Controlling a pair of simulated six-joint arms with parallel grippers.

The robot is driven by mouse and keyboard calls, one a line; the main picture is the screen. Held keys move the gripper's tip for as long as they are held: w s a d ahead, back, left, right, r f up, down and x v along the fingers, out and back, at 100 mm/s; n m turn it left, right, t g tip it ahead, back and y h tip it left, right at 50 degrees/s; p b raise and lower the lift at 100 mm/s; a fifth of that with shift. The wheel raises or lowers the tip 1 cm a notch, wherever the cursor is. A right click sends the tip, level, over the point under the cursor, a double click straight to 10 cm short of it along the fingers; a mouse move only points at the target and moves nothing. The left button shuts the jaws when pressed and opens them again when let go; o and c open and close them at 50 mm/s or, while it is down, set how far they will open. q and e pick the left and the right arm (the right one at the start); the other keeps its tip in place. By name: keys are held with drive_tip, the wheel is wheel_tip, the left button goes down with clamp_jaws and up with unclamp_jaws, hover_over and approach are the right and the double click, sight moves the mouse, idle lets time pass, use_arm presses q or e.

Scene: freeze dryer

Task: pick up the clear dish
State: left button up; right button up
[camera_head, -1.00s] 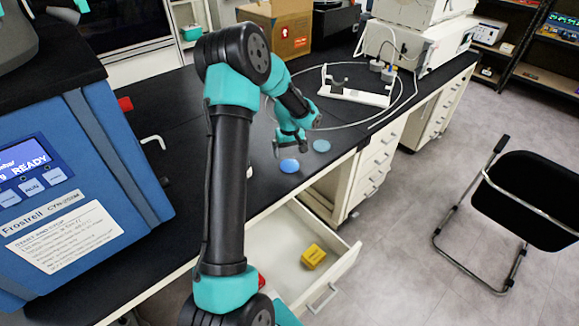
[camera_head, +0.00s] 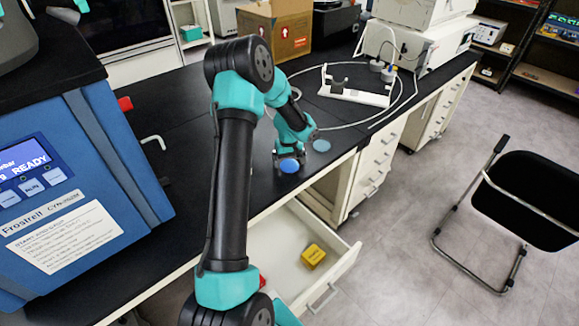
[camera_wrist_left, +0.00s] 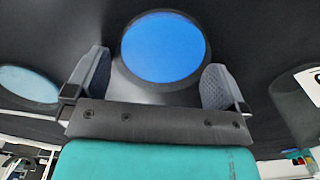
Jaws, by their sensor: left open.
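Two small round dishes lie flat on the black bench. One is bright blue (camera_head: 289,166); in the left wrist view this blue dish (camera_wrist_left: 163,47) sits between and just beyond the fingertips. The other is a paler, dull blue dish (camera_head: 321,145), farther right and back; it also shows at the left edge of the wrist view (camera_wrist_left: 28,84). The paler one looks more see-through, but I cannot tell for sure which is the clear dish. My left gripper (camera_head: 289,154) is open, low over the bench at the blue dish, holding nothing. My right gripper is not in view.
A white rack (camera_head: 353,95) with a looped tube stands behind the dishes. A cardboard box (camera_head: 275,28) is at the back. An open drawer (camera_head: 345,254) with a yellow block (camera_head: 313,256) juts out in front. The blue freeze dryer (camera_head: 95,180) stands left.

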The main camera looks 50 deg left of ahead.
sight(289, 165)
use_arm(q)
drive_tip(key=shift+c, duration=0.3)
drive_tip(key=c, duration=0.7)
drive_tip(key=shift+r, duration=1.65)
drive_tip(key=shift+s+d+r, duration=0.2)
drive_tip(key=s+d+r, duration=0.1)
drive_tip(key=s+d, duration=0.9)
drive_tip(key=d, duration=0.1)
drive_tip(key=shift+d+r, duration=0.15)
drive_tip(key=shift+d, duration=0.2)
